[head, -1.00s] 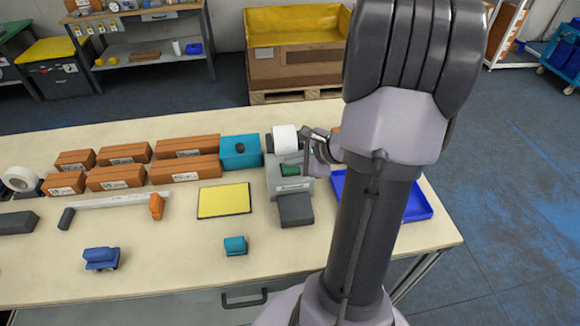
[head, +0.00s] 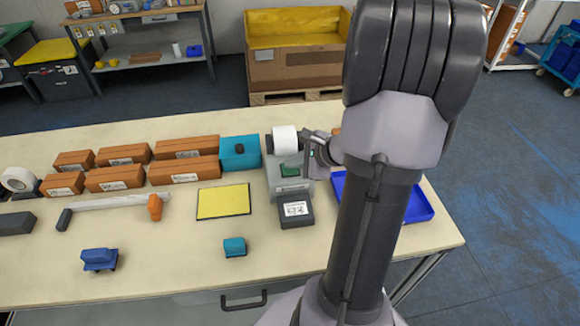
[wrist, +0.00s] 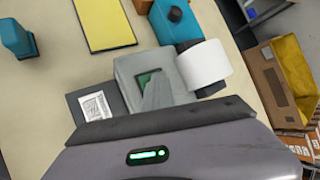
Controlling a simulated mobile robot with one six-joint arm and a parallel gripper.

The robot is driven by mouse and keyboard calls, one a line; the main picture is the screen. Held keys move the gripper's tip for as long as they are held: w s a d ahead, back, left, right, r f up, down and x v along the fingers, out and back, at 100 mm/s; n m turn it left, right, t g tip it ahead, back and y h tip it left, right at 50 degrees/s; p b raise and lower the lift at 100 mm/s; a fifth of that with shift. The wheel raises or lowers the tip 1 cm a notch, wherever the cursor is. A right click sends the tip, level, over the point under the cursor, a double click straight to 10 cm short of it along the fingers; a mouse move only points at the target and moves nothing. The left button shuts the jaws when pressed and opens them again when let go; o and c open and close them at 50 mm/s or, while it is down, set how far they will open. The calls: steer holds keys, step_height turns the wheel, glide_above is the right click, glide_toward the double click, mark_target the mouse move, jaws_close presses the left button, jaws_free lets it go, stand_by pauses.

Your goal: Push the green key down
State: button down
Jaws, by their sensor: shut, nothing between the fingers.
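The green key (head: 289,172) is on top of the grey label printer (head: 276,188). In the wrist view the key (wrist: 145,78) is partly covered by my fingers. My gripper (head: 306,158) is shut with nothing in it, at the right side of the key; its tip (wrist: 154,92) is over or against the key. I cannot tell whether they touch. A white printed label (head: 295,209) lies on the dark tray (head: 296,220) at the printer's front; the label also shows in the wrist view (wrist: 96,107).
A white roll (head: 285,140) sits at the printer's back. A teal box (head: 240,153) and a yellow pad (head: 223,202) are to its left, with brown cartons (head: 185,170) beyond. A blue tray (head: 420,207) is at right, partly behind my arm. The front table is mostly clear.

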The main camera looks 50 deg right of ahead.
mark_target(293, 170)
steer(key=shift+r+p, duration=0.75)
steer(key=shift+r, duration=0.25)
step_height(293, 170, up, 5)
steer(key=p, duration=0.3)
steer(key=shift+p, duration=0.35)
